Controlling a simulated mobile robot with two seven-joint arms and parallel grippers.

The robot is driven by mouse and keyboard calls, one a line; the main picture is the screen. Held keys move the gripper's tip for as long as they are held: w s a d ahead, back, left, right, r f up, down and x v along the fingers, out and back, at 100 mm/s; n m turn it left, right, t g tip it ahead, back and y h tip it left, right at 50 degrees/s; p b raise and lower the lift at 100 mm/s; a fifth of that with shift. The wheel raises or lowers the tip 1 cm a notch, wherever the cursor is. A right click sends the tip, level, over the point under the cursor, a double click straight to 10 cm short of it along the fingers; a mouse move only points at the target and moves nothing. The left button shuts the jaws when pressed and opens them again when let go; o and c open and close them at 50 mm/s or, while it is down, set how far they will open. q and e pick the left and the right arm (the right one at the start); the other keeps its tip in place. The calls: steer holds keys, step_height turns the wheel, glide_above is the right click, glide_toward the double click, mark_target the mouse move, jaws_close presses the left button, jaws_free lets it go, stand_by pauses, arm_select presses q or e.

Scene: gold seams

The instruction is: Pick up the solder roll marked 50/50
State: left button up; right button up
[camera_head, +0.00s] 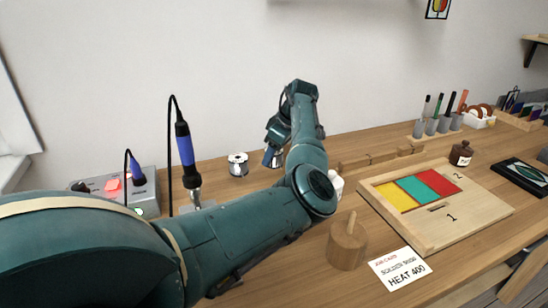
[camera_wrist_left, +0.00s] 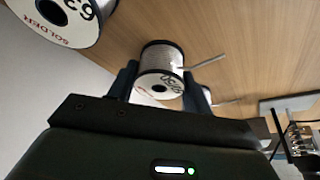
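A white solder roll with dark rims (camera_wrist_left: 160,82) sits between the fingers of my left gripper (camera_wrist_left: 160,78) in the wrist view. Its upside-down marking seems to read 50/50. The fingers stand apart on either side of it; whether they touch it is hard to tell. In the head view my left gripper (camera_head: 273,155) is low over the back of the bench, and the roll there is mostly hidden. Another roll (camera_head: 238,165) stands to its left; a roll at the wrist view's top left (camera_wrist_left: 66,18) bears "63" and "SOLDER". My right gripper is out of view.
A soldering iron (camera_head: 185,150) and its station (camera_head: 118,188) stand at the left. A wooden block with a peg (camera_head: 347,243), a card reading HEAT 400 (camera_head: 399,268) and a wooden frame with coloured panels (camera_head: 480,213) lie to the right. A small white object (camera_head: 336,182) is partly behind my arm.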

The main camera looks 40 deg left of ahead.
arm_select(q)
steer(key=c, duration=0.9)
steer(key=shift+r, duration=0.1)
steer(key=shift+r, duration=0.1)
